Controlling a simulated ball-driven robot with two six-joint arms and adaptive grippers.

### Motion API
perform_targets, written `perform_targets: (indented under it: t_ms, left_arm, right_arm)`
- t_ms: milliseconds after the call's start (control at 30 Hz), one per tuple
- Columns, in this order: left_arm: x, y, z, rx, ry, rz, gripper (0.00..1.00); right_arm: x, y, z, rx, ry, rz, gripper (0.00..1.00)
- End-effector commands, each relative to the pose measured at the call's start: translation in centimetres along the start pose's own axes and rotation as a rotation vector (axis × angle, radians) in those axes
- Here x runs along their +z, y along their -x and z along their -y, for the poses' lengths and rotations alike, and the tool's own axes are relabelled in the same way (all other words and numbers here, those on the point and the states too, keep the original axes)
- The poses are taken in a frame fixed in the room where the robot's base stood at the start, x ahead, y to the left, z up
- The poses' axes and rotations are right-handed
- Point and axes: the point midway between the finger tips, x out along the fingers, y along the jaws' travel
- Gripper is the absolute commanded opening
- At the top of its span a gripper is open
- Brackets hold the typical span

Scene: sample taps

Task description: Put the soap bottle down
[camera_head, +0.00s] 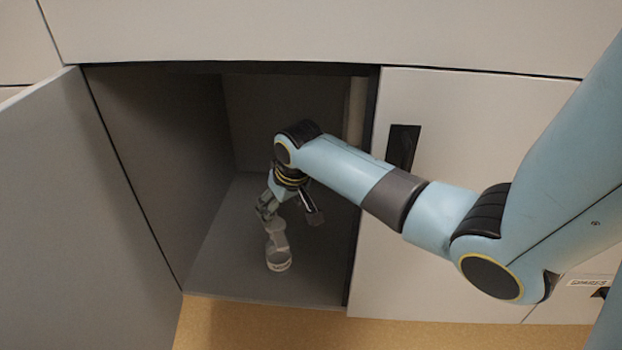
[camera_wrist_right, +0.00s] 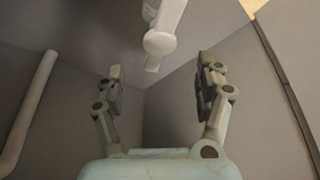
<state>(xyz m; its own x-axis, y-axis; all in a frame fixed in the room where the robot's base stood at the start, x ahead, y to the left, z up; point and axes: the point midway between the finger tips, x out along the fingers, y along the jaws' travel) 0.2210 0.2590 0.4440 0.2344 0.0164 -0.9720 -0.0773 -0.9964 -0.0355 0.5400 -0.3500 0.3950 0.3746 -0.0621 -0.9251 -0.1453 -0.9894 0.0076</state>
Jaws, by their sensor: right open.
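The soap bottle (camera_head: 278,250) is pale and stands on the grey floor of the open cabinet, near its front. In the right wrist view the bottle (camera_wrist_right: 160,40) shows at the top centre, beyond the fingertips and clear of both fingers. My right gripper (camera_head: 266,212) reaches into the cabinet just above and behind the bottle. In the wrist view the right gripper (camera_wrist_right: 160,85) has its two fingers spread wide with nothing between them. Part of the bottle's top is hard to make out beside the fingers in the head view. My left gripper does not show.
The cabinet door (camera_head: 85,210) stands open at the left. The cabinet floor (camera_head: 225,265) is bare around the bottle. A closed front with a dark handle recess (camera_head: 402,148) is on the right. A pale pipe (camera_wrist_right: 30,105) runs along one wall.

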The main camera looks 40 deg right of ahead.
Motion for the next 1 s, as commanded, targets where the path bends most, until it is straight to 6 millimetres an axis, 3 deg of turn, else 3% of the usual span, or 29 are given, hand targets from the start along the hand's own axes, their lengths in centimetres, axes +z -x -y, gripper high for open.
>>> perform_targets:
  t_ms: [67,167,267,400,500,600,767,1000]
  left_arm:
    - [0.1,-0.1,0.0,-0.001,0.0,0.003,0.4]
    - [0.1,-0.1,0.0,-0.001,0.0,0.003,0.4]
    - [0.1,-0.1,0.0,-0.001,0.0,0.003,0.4]
    - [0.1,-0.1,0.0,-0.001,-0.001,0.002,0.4]
    - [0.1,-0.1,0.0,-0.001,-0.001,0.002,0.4]
    - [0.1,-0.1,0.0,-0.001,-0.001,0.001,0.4]
    - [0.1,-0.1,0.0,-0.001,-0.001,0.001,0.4]
    - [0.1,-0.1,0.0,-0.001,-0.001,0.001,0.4]
  right_arm:
    - [0.3,0.0,0.0,0.0,0.002,0.003,0.71]
    - [2.6,0.2,0.5,-0.004,0.02,0.016,0.71]
    - [8.0,1.3,1.6,-0.011,0.067,0.043,0.71]
    - [17.5,5.7,3.3,-0.029,0.141,0.089,0.71]
    - [22.8,9.8,4.0,-0.038,0.179,0.116,0.71]
    - [26.2,13.5,4.2,-0.041,0.204,0.136,0.71]
    - [28.5,16.7,4.3,-0.042,0.219,0.15,0.71]
    - [28.6,17.1,4.3,-0.041,0.222,0.151,0.71]
